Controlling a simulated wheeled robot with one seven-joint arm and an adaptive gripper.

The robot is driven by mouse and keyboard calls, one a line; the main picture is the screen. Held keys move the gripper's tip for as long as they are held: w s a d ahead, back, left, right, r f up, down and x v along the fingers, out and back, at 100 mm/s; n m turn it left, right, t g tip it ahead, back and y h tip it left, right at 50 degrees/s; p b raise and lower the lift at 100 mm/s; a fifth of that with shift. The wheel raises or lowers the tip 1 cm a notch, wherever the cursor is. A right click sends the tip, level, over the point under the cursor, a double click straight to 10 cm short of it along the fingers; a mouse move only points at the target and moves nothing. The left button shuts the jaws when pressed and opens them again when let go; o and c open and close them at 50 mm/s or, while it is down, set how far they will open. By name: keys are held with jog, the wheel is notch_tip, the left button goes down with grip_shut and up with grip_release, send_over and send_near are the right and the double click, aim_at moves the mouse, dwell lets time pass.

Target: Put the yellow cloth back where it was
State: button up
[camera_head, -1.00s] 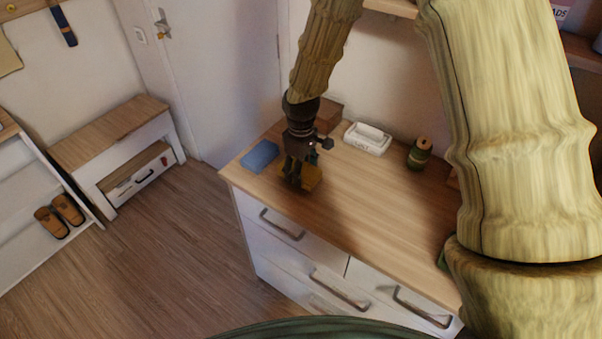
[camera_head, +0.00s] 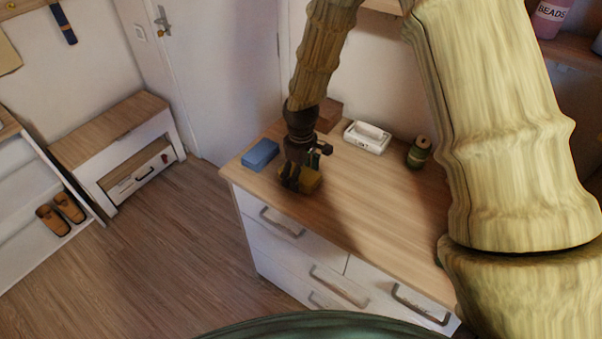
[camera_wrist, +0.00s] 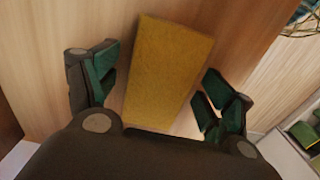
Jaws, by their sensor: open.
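The yellow cloth (camera_head: 312,180) lies as a folded, block-like pad on the wooden top of the white dresser (camera_head: 360,205), near its left end. My gripper (camera_head: 291,184) is low over it and partly hides it in the head view. In the wrist view the cloth (camera_wrist: 167,72) lies between the spread fingers of my gripper (camera_wrist: 160,78), with bare wood showing on both sides, so the gripper is open and not holding it. I cannot tell the fingertips' exact height above the wood.
A blue block-like item (camera_head: 261,154) lies just left of the cloth. The dresser top right of the cloth is clear.

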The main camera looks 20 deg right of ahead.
notch_tip(320, 180, up, 12)
jog(key=b, duration=0.3)
dwell(0.4)
jog(key=shift+f, duration=0.1)
